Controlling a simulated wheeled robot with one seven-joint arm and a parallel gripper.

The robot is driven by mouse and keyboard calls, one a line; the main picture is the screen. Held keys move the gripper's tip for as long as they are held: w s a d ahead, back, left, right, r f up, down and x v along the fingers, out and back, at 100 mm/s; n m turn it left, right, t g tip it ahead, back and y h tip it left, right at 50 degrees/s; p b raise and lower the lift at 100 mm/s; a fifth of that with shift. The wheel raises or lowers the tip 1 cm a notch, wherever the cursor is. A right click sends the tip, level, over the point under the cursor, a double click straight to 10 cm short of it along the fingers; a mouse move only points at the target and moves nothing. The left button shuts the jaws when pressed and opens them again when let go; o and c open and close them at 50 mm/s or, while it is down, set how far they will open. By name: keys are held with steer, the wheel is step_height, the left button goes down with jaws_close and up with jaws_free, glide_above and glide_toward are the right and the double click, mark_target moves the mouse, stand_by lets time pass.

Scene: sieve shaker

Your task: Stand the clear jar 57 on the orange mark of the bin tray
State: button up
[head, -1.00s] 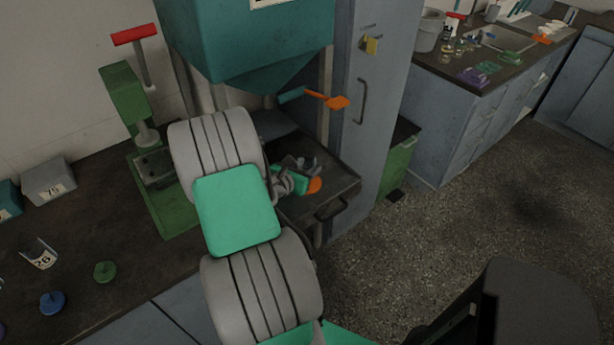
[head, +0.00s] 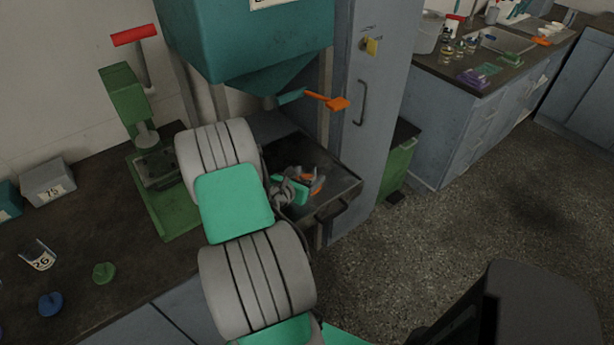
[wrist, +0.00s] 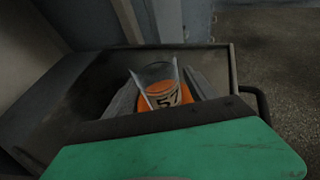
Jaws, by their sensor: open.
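The clear jar 57 (wrist: 158,77) is in the wrist view, open end up, with its 57 label towards me. It looks upright on the orange mark (wrist: 186,96) of the bin tray (wrist: 68,103). Orange shows through the jar and beside its base. My gripper (wrist: 160,84) is open, with one grey finger on each side of the jar. I cannot tell whether either finger touches it. In the head view my gripper (head: 305,184) is low over the tray (head: 347,190), and the jar is hard to make out there.
The teal hopper (head: 245,40) and its orange-ended lever (head: 325,100) hang above the tray. A blue-grey cabinet (head: 368,140) stands close on the right.

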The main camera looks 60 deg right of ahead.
steer(key=shift+r, duration=0.25)
steer(key=v, duration=1.2)
steer(key=shift+p, duration=0.3)
